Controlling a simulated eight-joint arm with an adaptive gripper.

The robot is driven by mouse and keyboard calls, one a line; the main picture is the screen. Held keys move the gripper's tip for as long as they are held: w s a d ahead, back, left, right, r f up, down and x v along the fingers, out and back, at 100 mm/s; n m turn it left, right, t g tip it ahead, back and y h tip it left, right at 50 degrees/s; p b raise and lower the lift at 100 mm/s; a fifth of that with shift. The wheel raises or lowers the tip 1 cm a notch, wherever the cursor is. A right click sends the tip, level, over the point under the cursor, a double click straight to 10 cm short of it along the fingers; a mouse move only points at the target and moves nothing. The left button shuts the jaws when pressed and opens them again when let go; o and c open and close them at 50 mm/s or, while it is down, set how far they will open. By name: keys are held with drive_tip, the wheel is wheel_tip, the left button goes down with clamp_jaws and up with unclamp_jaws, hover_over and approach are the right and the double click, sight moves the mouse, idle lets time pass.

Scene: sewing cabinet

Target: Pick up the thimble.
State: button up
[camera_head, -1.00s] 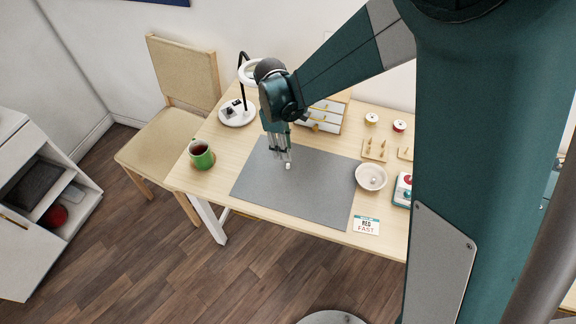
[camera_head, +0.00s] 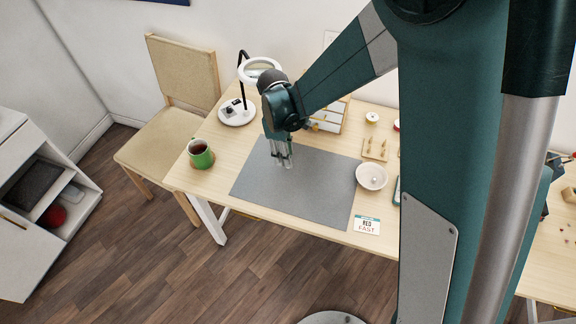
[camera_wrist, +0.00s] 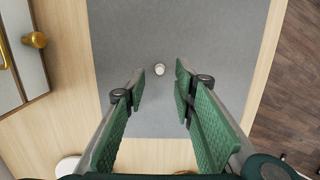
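The thimble (camera_wrist: 159,69) is a small, pale, round thing on the grey mat (camera_wrist: 225,40) in the wrist view. It lies in the gap between my two fingertips as seen from the wrist, and neither finger visibly touches it. My gripper (camera_head: 283,165) is over the upper part of the grey mat (camera_head: 310,195) in the head view, pointing down. Its green-padded fingers stand apart with nothing held between them. In the head view I cannot make out the thimble at the fingertips. The height of the fingertips above the mat is hard to tell.
A white bowl (camera_head: 371,177) with a small pale item inside stands right of the mat. A green mug (camera_head: 201,155) stands at the left. A magnifier lamp (camera_head: 236,113) and a drawer unit (camera_head: 331,117) stand behind. A card (camera_head: 367,225) lies at the front.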

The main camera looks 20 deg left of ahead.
drive_tip(key=shift+d+f+b, duration=0.15)
drive_tip(key=shift+f+b, duration=0.05)
drive_tip(key=shift+f, duration=0.75)
drive_tip(key=shift+d+f+b, duration=0.15)
drive_tip(key=shift+f+b, duration=0.05)
drive_tip(key=shift+f, duration=0.75)
drive_tip(key=c, duration=0.7)
